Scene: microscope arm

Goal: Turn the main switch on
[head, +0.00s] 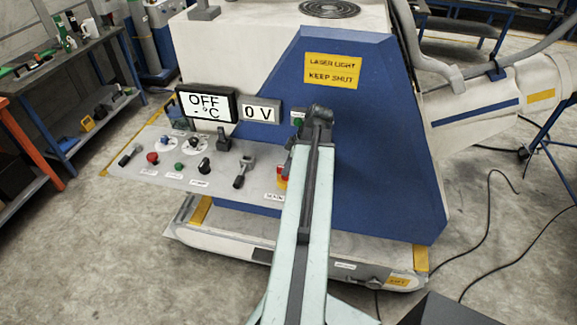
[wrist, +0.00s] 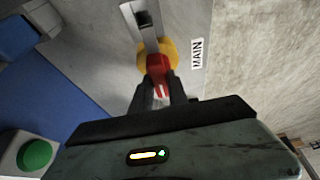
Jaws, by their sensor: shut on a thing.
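The main switch is a red handle (wrist: 158,64) on a round yellow plate (wrist: 144,52), beside a white MAIN label (wrist: 197,53) in the wrist view. My gripper (wrist: 158,88) has its dark fingers on either side of the handle and is shut on it. The fingers cover part of the handle. In the head view the main switch (head: 282,177) shows at the right end of the grey control panel (head: 150,148), partly hidden by my arm. My gripper is mostly hidden there. The displays read OFF °C (head: 207,105) and 0 V (head: 260,112).
A grey lever (head: 243,171) stands just left of the switch. Knobs and buttons, including a red one (head: 152,157), fill the panel further left. A blue housing (head: 375,150) rises behind my arm. A green button (wrist: 36,154) shows lower left in the wrist view.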

